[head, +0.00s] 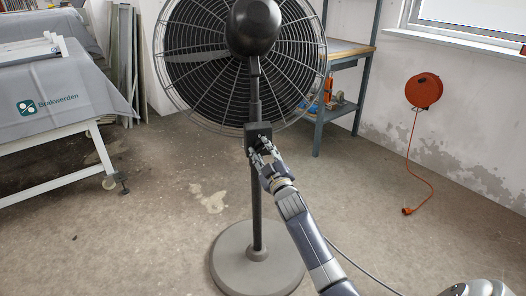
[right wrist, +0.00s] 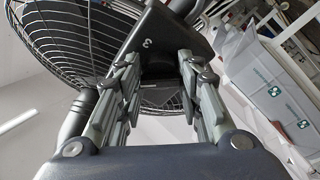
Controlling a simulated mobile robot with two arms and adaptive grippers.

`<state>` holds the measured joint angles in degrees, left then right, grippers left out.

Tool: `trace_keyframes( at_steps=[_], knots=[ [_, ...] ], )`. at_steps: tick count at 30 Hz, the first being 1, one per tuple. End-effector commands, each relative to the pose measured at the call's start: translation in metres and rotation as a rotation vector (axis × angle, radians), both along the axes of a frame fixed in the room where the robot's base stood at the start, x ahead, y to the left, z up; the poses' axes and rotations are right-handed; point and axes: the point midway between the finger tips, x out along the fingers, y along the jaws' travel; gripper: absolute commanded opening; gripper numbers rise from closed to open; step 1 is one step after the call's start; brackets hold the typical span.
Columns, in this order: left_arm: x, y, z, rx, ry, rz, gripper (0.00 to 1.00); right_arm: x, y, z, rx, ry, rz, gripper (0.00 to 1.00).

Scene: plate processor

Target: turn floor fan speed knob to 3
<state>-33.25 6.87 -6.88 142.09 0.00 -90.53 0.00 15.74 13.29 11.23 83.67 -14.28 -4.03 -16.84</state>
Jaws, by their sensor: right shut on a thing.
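The floor fan (head: 215,50) stands upright in the middle of the head view on a round grey base (head: 235,262). Its dark control box (head: 257,131) sits on the pole below the cage. My right gripper (head: 264,152) reaches up to this box and is shut on the speed knob, which is mostly hidden by the fingers. In the right wrist view the box (right wrist: 172,30) lies beyond the fingers (right wrist: 160,92), with a white 3 visible on its face. The knob's pointer cannot be made out. My left gripper is out of view.
A table with a grey cloth (head: 60,95) stands at the left. A blue shelf (head: 350,85) is behind the fan at right. An orange cable reel (head: 424,90) hangs on the wall. A dark cable (head: 360,268) crosses the floor near my right arm.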

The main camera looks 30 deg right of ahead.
Motion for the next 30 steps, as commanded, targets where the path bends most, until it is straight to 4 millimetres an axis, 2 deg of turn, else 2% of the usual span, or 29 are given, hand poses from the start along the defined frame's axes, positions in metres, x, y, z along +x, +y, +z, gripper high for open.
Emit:
trace_keyframes(
  at_steps=[9,19,30],
  knots=[
    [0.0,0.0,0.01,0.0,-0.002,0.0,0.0,0.001,0.002,-0.002,0.288,-0.105,-0.001,0.1],
    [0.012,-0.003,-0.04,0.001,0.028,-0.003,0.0,0.001,0.003,-0.001,0.58,-0.218,-0.001,0.1],
    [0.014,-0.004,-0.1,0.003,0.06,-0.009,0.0,0.002,0.004,-0.001,0.891,-0.337,-0.002,0.1]
  ],
)
